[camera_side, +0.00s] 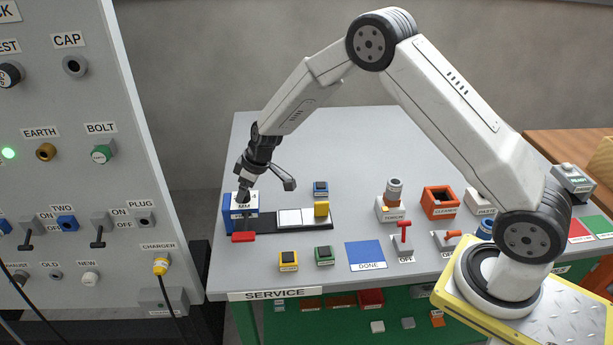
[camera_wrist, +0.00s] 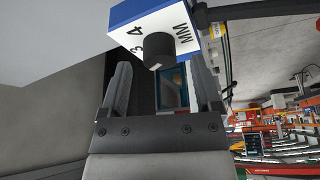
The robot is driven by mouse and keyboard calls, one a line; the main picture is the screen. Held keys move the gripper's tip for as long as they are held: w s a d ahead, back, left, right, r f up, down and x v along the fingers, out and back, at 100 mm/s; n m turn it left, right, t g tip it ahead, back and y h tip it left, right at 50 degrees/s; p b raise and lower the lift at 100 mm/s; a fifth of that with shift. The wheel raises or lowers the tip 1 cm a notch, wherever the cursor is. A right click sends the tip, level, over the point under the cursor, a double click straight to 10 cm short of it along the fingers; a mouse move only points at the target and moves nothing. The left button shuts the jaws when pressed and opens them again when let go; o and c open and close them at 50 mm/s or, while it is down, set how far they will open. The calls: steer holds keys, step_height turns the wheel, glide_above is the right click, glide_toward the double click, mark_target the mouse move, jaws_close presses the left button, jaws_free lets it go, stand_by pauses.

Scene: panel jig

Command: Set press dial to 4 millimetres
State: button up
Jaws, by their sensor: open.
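The press is a blue block with a white face marked MM (camera_side: 243,203), at the left end of a black base on the grey table. In the wrist view its face (camera_wrist: 185,22) shows the figures 3 and 4 and the letters MM. The black press dial (camera_wrist: 158,52) sticks out from this face. I cannot tell which figure it is set to. My gripper (camera_side: 243,197) is at the press in the side view. In the wrist view my gripper (camera_wrist: 161,78) is open, its two fingers apart on either side below the dial, with nothing between them.
A red piece (camera_side: 243,237) sits at the front of the press. Yellow (camera_side: 288,260) and green (camera_side: 324,255) blocks stand in front. The upright panel (camera_side: 90,130) is at left.

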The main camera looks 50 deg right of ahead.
steer(key=shift+x, duration=0.75)
jaws_close()
